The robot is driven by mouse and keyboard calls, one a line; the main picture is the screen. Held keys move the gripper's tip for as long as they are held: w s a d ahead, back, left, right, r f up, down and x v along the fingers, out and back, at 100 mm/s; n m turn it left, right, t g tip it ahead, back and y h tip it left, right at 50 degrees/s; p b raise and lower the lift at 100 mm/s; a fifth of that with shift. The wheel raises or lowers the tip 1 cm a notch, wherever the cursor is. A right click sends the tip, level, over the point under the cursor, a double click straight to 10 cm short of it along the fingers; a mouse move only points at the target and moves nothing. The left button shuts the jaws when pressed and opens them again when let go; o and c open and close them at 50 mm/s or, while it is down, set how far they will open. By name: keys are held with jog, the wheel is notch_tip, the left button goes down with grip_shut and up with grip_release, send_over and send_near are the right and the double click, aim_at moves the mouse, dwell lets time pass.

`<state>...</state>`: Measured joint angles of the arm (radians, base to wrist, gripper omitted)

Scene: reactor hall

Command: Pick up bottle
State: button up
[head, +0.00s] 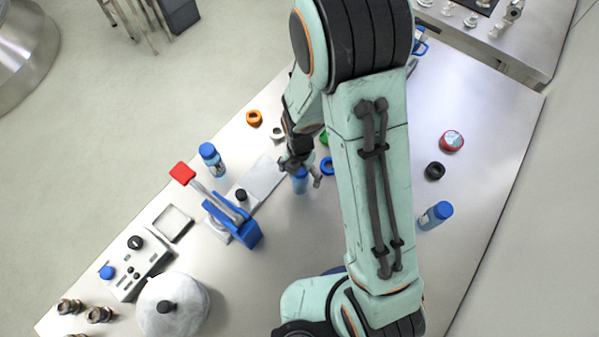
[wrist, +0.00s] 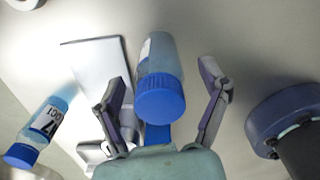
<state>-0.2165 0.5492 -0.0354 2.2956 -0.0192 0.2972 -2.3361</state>
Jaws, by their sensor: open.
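A blue-capped bottle (wrist: 158,75) with a pale blue body is between the two fingers of my gripper (wrist: 160,78) in the wrist view. Gaps show on both sides, so the fingers do not touch it. In the head view this bottle (head: 300,184) is largely hidden under my gripper (head: 303,168). My gripper is open. A second blue-capped bottle (head: 213,160) stands to the left; it also shows in the wrist view (wrist: 38,132), with a printed label. A third blue-capped bottle (head: 435,215) is on the right of the table.
A blue press with a red handle (head: 184,174) stands left of my gripper. A control box (head: 137,265) and a white round vessel (head: 172,306) are at lower left. An orange ring (head: 254,118), a black ring (head: 435,170) and a red-rimmed jar (head: 452,140) lie about.

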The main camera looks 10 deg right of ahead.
jog(key=c, duration=1.3)
jog(key=shift+o, duration=0.2)
jog(key=shift+r, duration=0.1)
